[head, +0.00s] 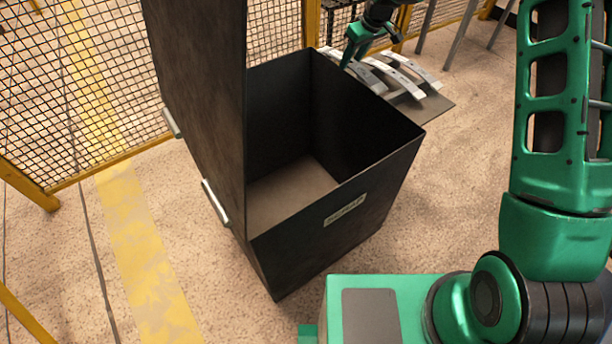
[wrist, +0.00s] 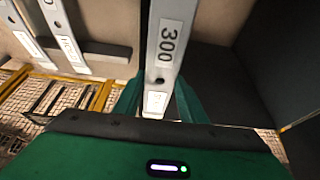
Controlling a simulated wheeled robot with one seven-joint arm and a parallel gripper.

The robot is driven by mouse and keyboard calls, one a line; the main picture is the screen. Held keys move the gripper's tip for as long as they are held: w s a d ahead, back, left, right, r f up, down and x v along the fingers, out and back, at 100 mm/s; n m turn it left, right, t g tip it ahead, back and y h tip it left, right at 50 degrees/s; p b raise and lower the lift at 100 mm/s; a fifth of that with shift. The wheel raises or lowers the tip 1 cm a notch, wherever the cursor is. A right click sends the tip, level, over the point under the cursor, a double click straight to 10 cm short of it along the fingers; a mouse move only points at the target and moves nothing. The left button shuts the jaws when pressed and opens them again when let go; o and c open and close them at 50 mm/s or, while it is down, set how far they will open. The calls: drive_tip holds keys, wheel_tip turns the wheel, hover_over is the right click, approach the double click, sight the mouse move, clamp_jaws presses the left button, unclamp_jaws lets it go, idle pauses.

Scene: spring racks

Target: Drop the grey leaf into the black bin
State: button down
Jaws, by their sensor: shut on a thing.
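The black bin (head: 330,215) stands open in the middle of the head view, with its tall lid (head: 195,85) raised on the left. Its visible floor is bare. My gripper (head: 350,57) is beyond the bin's far rim, pointing down near several grey leaves. In the wrist view my gripper (wrist: 158,100) is shut on a grey leaf (wrist: 167,45) labelled 300, which runs lengthwise between the green fingers. In the head view the leaf at the fingers (head: 334,54) is small and partly hidden, so I cannot tell whether it touches its support.
Other grey leaves (head: 390,74) lie on a dark plate (head: 432,104) just behind the bin; two show in the wrist view (wrist: 65,40). Yellow-framed mesh fencing (head: 60,90) stands at the left and back. Speckled floor right of the bin (head: 455,190) is clear.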

drive_tip(key=s+a+r, duration=0.5)
drive_tip(key=s+a, duration=0.6)
drive_tip(key=a, duration=0.2)
wheel_tip(320, 180, down, 18)
idle(0.7)
drive_tip(key=c, duration=1.2)
unclamp_jaws()
drive_tip(key=shift+o, duration=0.8)
drive_tip(key=v, duration=1)
drive_tip(key=shift+r, duration=0.35)
